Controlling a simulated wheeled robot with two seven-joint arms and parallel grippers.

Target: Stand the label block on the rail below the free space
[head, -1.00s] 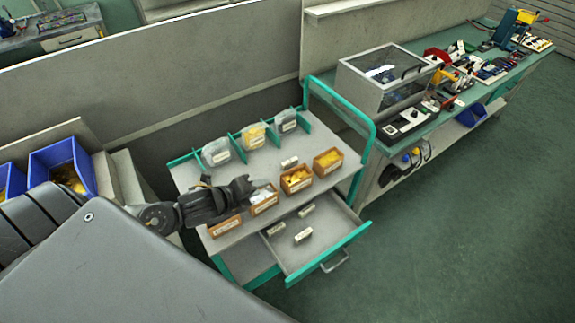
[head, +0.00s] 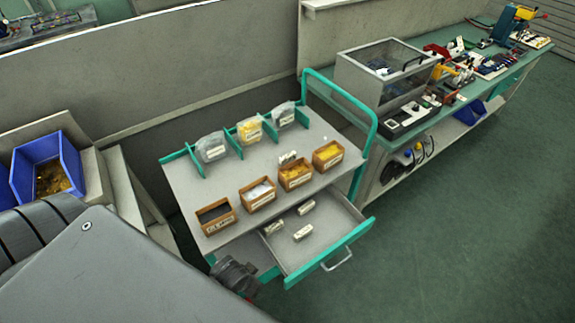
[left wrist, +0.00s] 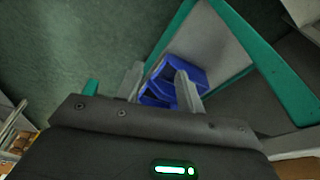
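White label blocks lie in the open drawer: one (head: 303,233) near the front, one (head: 306,208) behind it and one (head: 275,228) to the left. Another white block (head: 288,158) is on the cart top behind the bins. A teal strip with dividers (head: 196,161) runs along the cart's back edge, with three bags between the dividers. My left gripper (head: 240,277) is low at the cart's front left, beside the drawer. In the left wrist view its two fingers (left wrist: 160,88) are apart, with nothing held between them. My right gripper is not in view.
Several open brown bins, one with dark contents (head: 216,217), line the cart's front. The drawer (head: 325,240) sticks out with its handle (head: 338,261). A bench with a clear-sided box (head: 385,75) is at right. Blue bins (head: 50,170) stand at left. Floor at right is clear.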

